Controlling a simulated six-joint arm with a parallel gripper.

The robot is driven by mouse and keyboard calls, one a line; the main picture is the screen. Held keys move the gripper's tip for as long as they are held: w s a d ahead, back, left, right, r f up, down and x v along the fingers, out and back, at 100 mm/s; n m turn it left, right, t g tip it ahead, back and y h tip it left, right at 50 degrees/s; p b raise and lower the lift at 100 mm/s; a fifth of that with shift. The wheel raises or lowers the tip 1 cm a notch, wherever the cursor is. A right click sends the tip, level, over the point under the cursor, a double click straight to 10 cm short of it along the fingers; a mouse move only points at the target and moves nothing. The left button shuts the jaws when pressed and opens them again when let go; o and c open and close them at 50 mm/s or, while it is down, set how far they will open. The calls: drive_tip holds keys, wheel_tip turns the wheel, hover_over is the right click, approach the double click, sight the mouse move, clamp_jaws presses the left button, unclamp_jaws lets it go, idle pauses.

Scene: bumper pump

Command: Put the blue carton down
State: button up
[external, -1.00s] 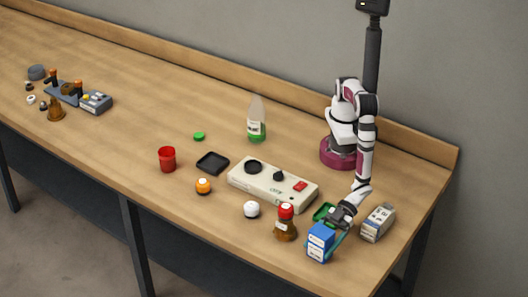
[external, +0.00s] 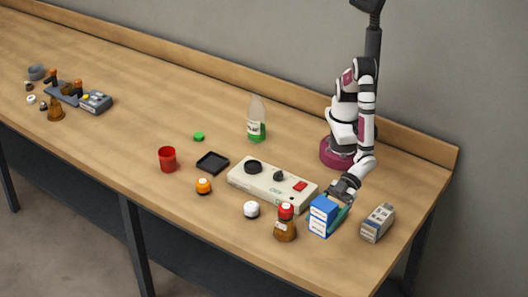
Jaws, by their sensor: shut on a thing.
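The blue carton (external: 321,217) is upright near the right end of the table, with a blue upper part and a white lower band. My gripper (external: 341,207) is shut on it from behind and to the right, with a teal finger along its right side. The carton appears held above the table, though the gap under it is hard to judge. The green tray-like thing seen earlier behind the carton is now hidden by the carton and gripper.
A brown bottle with a red cap (external: 286,222) stands close left of the carton. A grey-white carton (external: 378,222) stands to the right. The pump device (external: 272,186) lies behind left, and a white-topped jar (external: 251,209) is further left. The table's front edge is bare below the carton.

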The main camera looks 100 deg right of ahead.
sight(328, 201)
wheel_tip(328, 201, up, 5)
drive_tip(key=shift+r, duration=0.2)
drive_tip(key=w+d+r+m+t+h, duration=0.1)
drive_tip(key=w+d+m+t+h, duration=0.2)
drive_tip(key=w+d+m+h, duration=1)
drive_tip(key=w+d+f+m+g+h, duration=0.1)
drive_tip(key=w+d+m+g+h, duration=0.35)
drive_tip(key=d, duration=0.95)
drive_tip(key=w+d+m+g+h, duration=0.3)
drive_tip(key=w+d+m+g, duration=0.15)
drive_tip(key=d, duration=0.95)
drive_tip(key=shift+n+t+h, duration=0.25)
drive_tip(key=shift+n+t, duration=0.15)
drive_tip(key=shift+t, duration=0.1)
drive_tip(key=a+f, duration=0.3)
drive_tip(key=f, duration=0.1)
drive_tip(key=w+a+f, duration=0.1)
drive_tip(key=a+f, duration=0.3)
drive_tip(key=w+a+f, duration=0.1)
drive_tip(key=a+f, duration=0.3)
drive_tip(key=shift+w+a+f, duration=0.15)
drive_tip(key=f, duration=0.4)
drive_tip(key=shift+a, duration=0.2)
